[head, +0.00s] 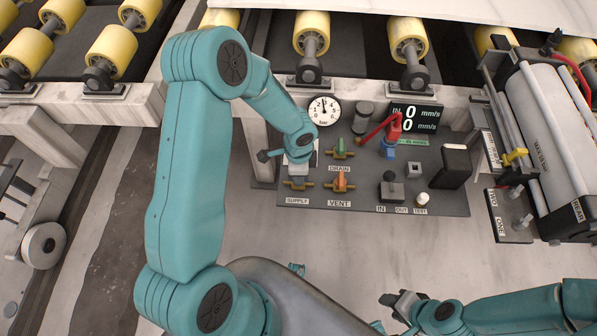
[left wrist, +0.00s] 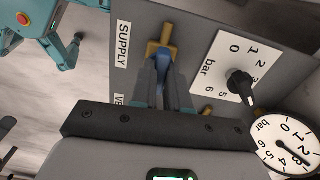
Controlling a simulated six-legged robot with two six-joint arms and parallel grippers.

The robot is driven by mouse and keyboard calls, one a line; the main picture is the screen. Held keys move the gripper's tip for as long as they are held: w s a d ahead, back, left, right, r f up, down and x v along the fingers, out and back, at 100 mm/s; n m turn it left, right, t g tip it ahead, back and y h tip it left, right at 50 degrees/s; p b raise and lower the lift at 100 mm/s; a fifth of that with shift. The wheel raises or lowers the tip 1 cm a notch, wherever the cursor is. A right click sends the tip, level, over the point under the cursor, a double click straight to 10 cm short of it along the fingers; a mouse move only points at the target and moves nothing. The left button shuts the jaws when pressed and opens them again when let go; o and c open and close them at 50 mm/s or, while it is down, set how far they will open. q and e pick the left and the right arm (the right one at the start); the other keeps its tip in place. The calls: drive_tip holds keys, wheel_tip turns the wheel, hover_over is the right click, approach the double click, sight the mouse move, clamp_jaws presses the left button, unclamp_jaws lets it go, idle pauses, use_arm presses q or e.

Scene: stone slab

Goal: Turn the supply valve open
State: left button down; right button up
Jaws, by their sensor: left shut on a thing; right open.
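The supply valve (head: 298,185) is a brass fitting on the grey panel, just above the SUPPLY label. In the left wrist view the brass valve (left wrist: 167,32) shows past the fingertips of my left gripper (left wrist: 163,75). That gripper is shut on the valve's blue handle (left wrist: 162,58). My forearm and wrist cover much of this spot in the head view, and the fingers hide part of the handle, so its exact angle is hard to tell. My right gripper (head: 390,308) is open and empty, low in the picture, away from the panel.
The green drain valve (head: 341,149) and orange vent valve (head: 341,182) sit close right of my left gripper. A round gauge (head: 323,109) is above them. A bar-scale plate with a black knob (left wrist: 238,82) is beside the gripper. A roller unit (head: 550,130) stands at right.

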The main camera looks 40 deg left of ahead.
use_arm(q)
drive_tip(key=shift+m, duration=0.5)
drive_tip(key=c, duration=1.1)
unclamp_jaws()
wheel_tip(320, 180, up, 16)
drive_tip(key=p, duration=0.3)
drive_tip(key=shift+r, duration=0.2)
drive_tip(key=s+d+f+n+h+p, duration=0.1)
drive_tip(key=s+d+f+n, duration=0.3)
drive_tip(key=d, duration=0.1)
drive_tip(key=s+d+f+n+h+p, duration=0.1)
drive_tip(key=s+d+f+n+p, duration=0.1)
drive_tip(key=s+d+f+n, duration=0.3)
drive_tip(key=s+d+f+n+h+p, duration=0.1)
drive_tip(key=s+d+f+n+h, duration=0.1)
drive_tip(key=s+d+f+n, duration=0.2)
drive_tip(key=shift+s+d+f+n, duration=0.2)
drive_tip(key=shift+s+n, duration=0.1)
drive_tip(key=shift+s, duration=0.1)
drive_tip(key=shift+s+d+f+n, duration=0.2)
drive_tip(key=shift+s+n, duration=0.1)
drive_tip(key=shift+s, duration=0.05)
